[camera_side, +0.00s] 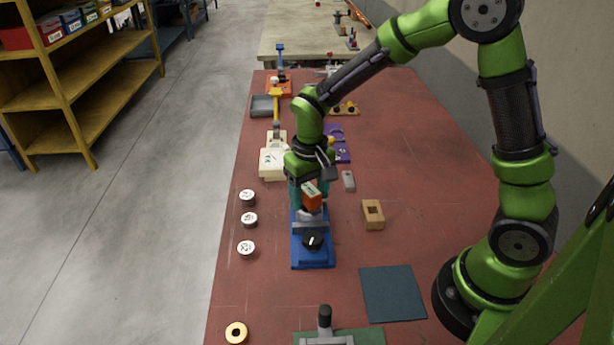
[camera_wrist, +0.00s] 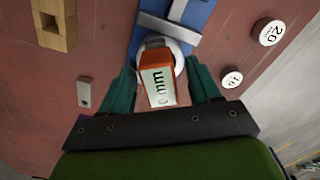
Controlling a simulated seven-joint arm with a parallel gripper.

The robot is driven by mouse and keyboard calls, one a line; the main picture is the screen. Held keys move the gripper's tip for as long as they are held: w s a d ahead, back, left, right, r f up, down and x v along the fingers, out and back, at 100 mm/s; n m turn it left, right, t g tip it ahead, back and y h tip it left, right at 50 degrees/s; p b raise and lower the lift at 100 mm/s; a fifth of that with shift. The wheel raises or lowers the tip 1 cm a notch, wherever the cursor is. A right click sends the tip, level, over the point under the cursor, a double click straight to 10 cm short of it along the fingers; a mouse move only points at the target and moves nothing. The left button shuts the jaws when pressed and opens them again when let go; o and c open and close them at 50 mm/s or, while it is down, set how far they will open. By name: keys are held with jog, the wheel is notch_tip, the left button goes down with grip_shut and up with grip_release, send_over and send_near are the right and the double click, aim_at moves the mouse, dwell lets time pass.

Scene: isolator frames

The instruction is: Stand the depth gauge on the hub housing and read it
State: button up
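The depth gauge (camera_side: 311,200) is an orange block with a pale display; it appears to stand on the hub housing. In the wrist view the gauge (camera_wrist: 158,84) shows "mm" on its display, and any digits are too small to read. The pale round hub housing (camera_wrist: 173,43) sits on a blue fixture; in the side view the housing (camera_side: 311,219) is partly hidden. My gripper (camera_side: 308,193) points down at the gauge. In the wrist view my gripper (camera_wrist: 162,70) has its teal fingers on both sides of the gauge, with a clear gap at the right finger.
The blue fixture (camera_side: 313,257) carries a black knob at its front. Several white numbered discs (camera_side: 247,248) stand to its left. A wooden block with a hole (camera_side: 373,214) and a small grey block (camera_side: 348,181) are to the right. A dark mat (camera_side: 393,293) lies front right.

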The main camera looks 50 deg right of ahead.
aim_at(308, 189)
jog(key=shift+o, duration=0.2)
notch_tip(308, 189, up, 17)
dwell(0.6)
jog(key=s+d+r+m+t+y, duration=0.1)
jog(key=s+t, duration=0.6)
jog(key=s, duration=0.7)
jog(key=shift+d+y, duration=0.25)
jog(key=shift+y, duration=0.25)
